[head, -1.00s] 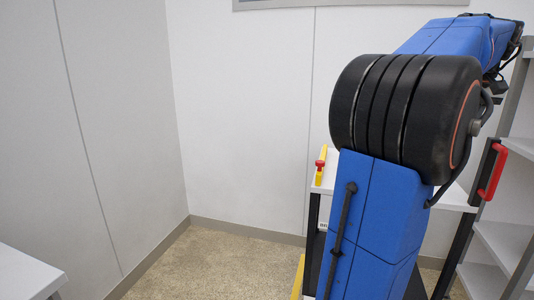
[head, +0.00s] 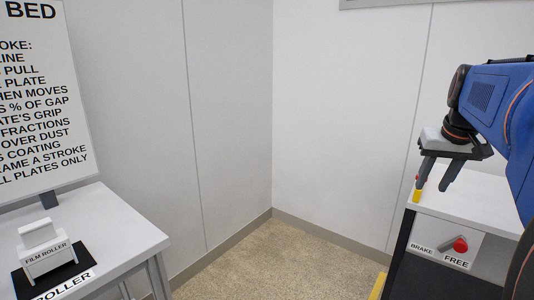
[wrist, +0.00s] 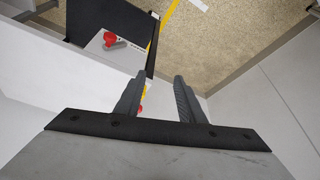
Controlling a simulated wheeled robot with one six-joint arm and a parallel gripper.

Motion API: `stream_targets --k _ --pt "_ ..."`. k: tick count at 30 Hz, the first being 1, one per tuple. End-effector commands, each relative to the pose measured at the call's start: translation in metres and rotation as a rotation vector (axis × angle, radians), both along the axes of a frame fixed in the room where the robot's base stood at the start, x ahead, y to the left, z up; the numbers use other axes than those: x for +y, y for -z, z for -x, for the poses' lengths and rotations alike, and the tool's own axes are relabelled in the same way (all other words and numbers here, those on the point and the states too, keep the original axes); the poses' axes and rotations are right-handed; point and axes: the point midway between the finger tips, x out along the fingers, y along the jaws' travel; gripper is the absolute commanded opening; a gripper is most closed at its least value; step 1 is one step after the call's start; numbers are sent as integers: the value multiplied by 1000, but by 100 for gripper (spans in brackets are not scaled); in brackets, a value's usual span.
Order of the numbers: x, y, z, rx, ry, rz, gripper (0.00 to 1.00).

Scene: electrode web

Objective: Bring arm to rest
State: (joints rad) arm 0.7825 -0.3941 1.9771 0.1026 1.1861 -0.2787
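My blue arm (head: 495,95) reaches in from the right edge of the head view. My gripper (head: 432,186) hangs at its end with the fingers pointing down. It is in front of the wall, near the white table's left end in the picture. In the wrist view my gripper (wrist: 159,78) shows two dark fingers with a clear gap between them. It is open and holds nothing. The lower part of the arm is mostly outside the head view.
A white table (head: 478,207) with a red BRAKE knob (head: 460,246) marked FREE stands at the right. At the left are another white table (head: 110,225), a film roller (head: 47,258) and a sign (head: 40,110). The floor (head: 270,258) between is clear.

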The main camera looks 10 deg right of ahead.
Motion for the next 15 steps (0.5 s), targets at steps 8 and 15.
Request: stream_targets --k 8,15 --pt "89 42 -3 -4 -137 3 36" --pt "154 82 11 -8 -251 5 36"
